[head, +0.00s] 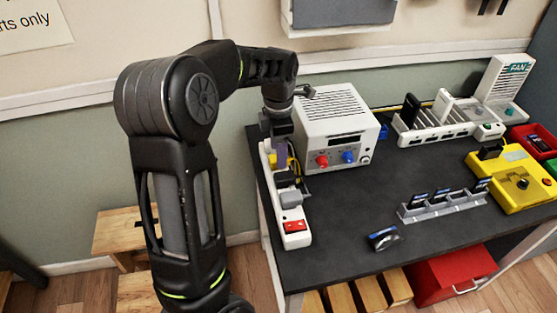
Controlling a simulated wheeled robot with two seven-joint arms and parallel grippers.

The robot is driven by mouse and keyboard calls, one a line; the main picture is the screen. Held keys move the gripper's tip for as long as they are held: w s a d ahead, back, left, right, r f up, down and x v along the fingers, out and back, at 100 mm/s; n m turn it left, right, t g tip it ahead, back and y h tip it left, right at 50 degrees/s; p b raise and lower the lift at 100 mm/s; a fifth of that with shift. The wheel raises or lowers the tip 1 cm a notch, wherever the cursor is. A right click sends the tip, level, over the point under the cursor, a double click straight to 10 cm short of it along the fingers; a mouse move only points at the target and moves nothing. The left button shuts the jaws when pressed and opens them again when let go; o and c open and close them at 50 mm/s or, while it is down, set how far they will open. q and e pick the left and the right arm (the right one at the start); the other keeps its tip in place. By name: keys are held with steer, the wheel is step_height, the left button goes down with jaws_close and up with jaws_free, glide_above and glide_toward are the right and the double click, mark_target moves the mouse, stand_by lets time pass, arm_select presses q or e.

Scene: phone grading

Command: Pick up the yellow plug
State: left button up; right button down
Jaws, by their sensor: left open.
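The yellow plug (281,161) sits in a white power strip (268,152) at the left edge of the dark table, partly hidden by my gripper. My left gripper (282,151) reaches down from above over the far part of the strip, with its fingers around or right beside the yellow plug; I cannot tell which. It is open. A black plug (286,180) and a grey plug (291,198) sit nearer along the strip, before its red switch (295,226). My right gripper is not in view.
A white power supply (338,120) with red and blue knobs stands close right of the strip. A grey rack (442,204) of dark phones, a loose phone (384,238) and a yellow tester (515,180) lie further right. The table's middle is clear.

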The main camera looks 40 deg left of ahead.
arm_select(q)
steer(key=shift+f, duration=0.8)
jaws_close()
stand_by(0.4)
